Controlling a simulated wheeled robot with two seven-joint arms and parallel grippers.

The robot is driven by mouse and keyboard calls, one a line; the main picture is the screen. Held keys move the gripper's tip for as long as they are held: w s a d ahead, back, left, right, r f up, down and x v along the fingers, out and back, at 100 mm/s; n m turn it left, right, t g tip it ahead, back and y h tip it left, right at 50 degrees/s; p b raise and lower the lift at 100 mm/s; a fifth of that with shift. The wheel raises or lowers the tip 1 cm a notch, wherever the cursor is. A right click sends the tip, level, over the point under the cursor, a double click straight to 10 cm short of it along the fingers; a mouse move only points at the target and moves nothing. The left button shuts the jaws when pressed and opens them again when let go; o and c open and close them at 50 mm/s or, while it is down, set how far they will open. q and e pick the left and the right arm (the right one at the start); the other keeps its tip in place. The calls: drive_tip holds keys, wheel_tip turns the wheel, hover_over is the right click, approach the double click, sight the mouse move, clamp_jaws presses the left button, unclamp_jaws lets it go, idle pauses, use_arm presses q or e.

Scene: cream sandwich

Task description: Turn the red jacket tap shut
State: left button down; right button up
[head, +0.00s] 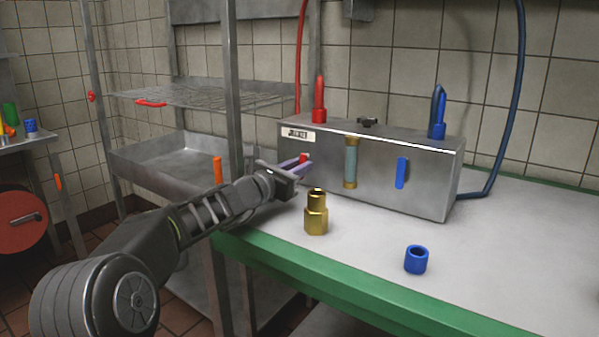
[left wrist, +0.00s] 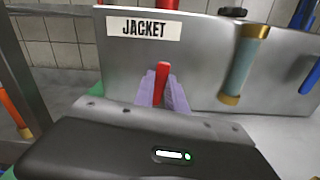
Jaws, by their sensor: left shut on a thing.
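The red jacket tap (left wrist: 162,82) is a red lever on the front of the steel box (head: 380,178), below a label (left wrist: 144,29) reading JACKET. In the left wrist view the lever stands close to upright, leaning slightly right. My left gripper (head: 303,162) reaches in from the left at the box's left end. Its pale purple fingers (left wrist: 163,95) are shut on the lever, one on each side. In the head view only a little red of the tap (head: 303,158) shows between the fingers. My right gripper is not in view.
A brass fitting (head: 316,212) and a blue cap (head: 416,260) stand on the green-edged bench (head: 370,250) before the box. A sight glass (head: 351,162) and a blue lever (head: 401,172) are on the box front. A steel post (head: 232,90) stands left of the box.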

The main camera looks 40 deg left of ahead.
use_arm(q)
drive_tip(key=m+b, duration=0.3)
drive_tip(key=shift+a+f, duration=0.15)
drive_tip(key=shift+a, duration=0.05)
drive_tip(key=m+b, duration=0.2)
drive_tip(key=m, duration=0.1)
drive_tip(key=m+b, duration=0.1)
drive_tip(key=m, duration=0.1)
drive_tip(key=shift+a+r+b, duration=0.2)
drive_tip(key=shift+a+b, duration=0.1)
drive_tip(key=m+b, duration=0.1)
drive_tip(key=m, duration=0.1)
drive_tip(key=m+b, duration=0.2)
drive_tip(key=m, duration=0.1)
drive_tip(key=shift+a+r, duration=0.2)
drive_tip(key=shift+r, duration=0.2)
drive_tip(key=shift+r+m+b, duration=0.15)
drive_tip(key=shift+m+b, duration=0.35)
drive_tip(key=shift+m, duration=0.35)
drive_tip(key=shift+r+m+b, duration=0.15)
drive_tip(key=shift+m+b, duration=0.35)
drive_tip(key=shift+m, duration=0.35)
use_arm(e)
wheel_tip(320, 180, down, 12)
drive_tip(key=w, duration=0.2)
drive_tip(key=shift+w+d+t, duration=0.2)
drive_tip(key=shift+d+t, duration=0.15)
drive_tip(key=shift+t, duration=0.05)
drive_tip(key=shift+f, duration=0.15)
